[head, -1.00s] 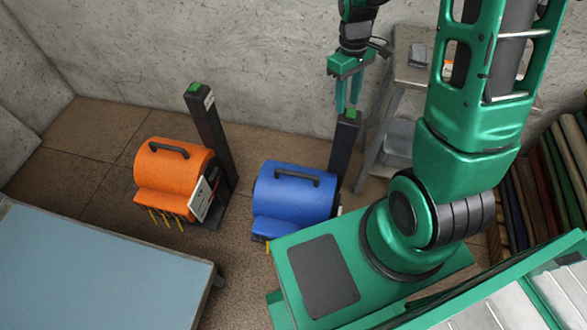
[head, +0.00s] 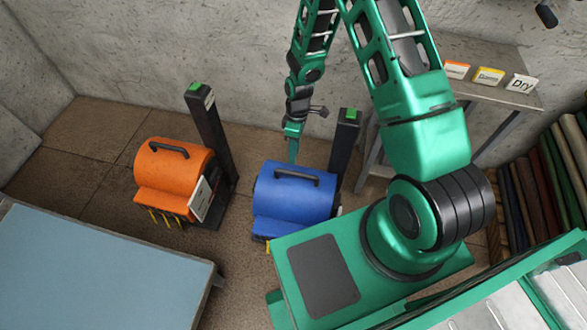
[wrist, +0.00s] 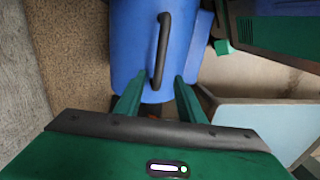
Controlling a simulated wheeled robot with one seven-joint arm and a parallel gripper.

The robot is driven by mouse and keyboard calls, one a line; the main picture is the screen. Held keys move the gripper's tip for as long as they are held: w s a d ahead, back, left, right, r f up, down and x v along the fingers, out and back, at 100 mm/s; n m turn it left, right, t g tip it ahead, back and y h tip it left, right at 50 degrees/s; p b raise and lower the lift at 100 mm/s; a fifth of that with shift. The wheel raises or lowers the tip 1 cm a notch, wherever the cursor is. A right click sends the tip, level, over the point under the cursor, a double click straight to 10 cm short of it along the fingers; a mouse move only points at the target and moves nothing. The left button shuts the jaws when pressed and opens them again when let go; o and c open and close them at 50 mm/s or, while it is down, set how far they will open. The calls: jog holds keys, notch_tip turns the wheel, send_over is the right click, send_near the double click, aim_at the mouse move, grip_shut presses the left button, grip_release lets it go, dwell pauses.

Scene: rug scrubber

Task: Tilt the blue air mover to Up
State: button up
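The blue air mover (head: 290,205) stands on the brown floor beside my base, with a dark handle (head: 297,176) across its top. My gripper (head: 293,158) points down just above the blue mover's back top edge. The wrist view shows the blue body (wrist: 135,40) and the handle (wrist: 162,50) running lengthwise. There my gripper (wrist: 158,82) has its two green fingers apart, and the handle's near end appears between them in the picture. I cannot tell whether the fingers touch the mover. No Up marking is readable.
An orange air mover (head: 175,175) stands to the left, with a dark post (head: 209,130) behind it. Another dark post (head: 345,145) is behind the blue one. A blue-grey platform (head: 100,270) is at lower left. A metal table (head: 455,80) with label cards stands at the back right.

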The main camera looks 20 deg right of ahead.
aim_at(293, 172)
jog(key=f, duration=0.3)
jog(key=s+f, duration=0.1)
jog(key=f, duration=0.2)
jog(key=a+f, duration=0.1)
jog(key=f, duration=0.2)
jog(key=shift+s, duration=0.25)
jog(key=shift+c, duration=0.4)
